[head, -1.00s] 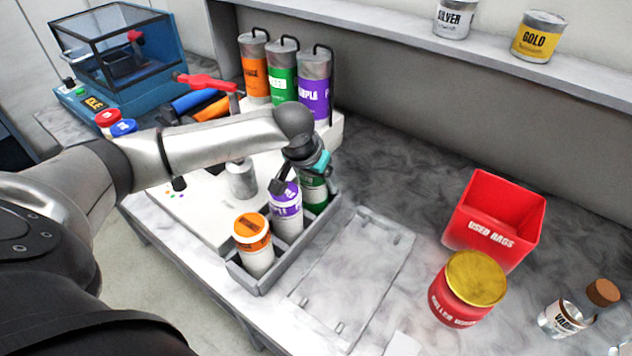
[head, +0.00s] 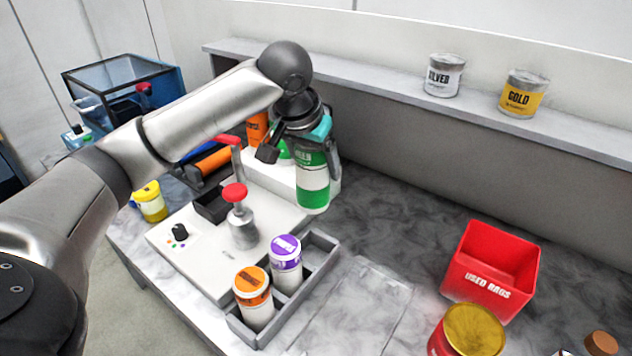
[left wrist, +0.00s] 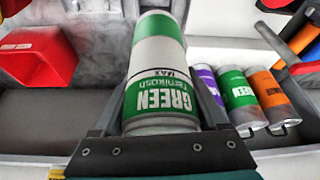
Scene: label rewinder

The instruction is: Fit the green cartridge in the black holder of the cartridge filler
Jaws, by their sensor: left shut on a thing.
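The green cartridge (head: 313,190), white with green bands, hangs upright in the air in the head view. My left gripper (head: 304,156) is shut on its upper part; the left wrist view shows the cartridge (left wrist: 156,65) between the fingers. The white cartridge filler (head: 195,250) stands below and to the left, with a red-knobbed post (head: 241,222). A black part (head: 211,204) behind that post looks like the holder; it is partly hidden, and its opening cannot be made out. My right gripper is not in view.
A grey rack (head: 318,262) holds an orange cartridge (head: 254,300) and a purple cartridge (head: 286,265); its far slot is empty. Purple, green and orange supply bottles (left wrist: 240,95) stand close behind the held cartridge. A red bin (head: 490,265) stands at right.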

